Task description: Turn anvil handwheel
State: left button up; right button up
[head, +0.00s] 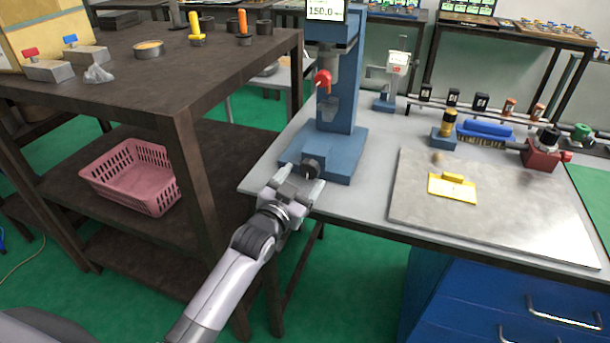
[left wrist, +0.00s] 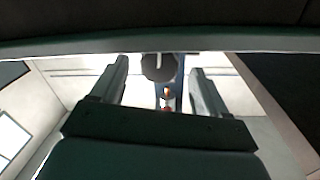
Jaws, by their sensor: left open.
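The anvil handwheel (head: 311,166) is a small dark knob low on the front of the blue bench press (head: 338,145). My left gripper (head: 299,182) is open at the front edge of the press base, with its fingers pointing toward the handwheel. In the left wrist view the handwheel (left wrist: 158,67) shows as a dark round shape between the two spread fingers (left wrist: 158,74). I cannot tell whether either finger touches it. My right gripper is not in view.
A red lever (head: 322,78) sits on the press above the handwheel. A dark shelf table (head: 150,95) with a pink basket (head: 135,180) stands close left of my left arm.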

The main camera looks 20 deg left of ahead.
pick_arm(q)
jog(key=shift+s+a, duration=0.15)
jog(key=shift+s, duration=1)
jog(key=shift+s+a, duration=0.1)
jog(key=shift+s, duration=1)
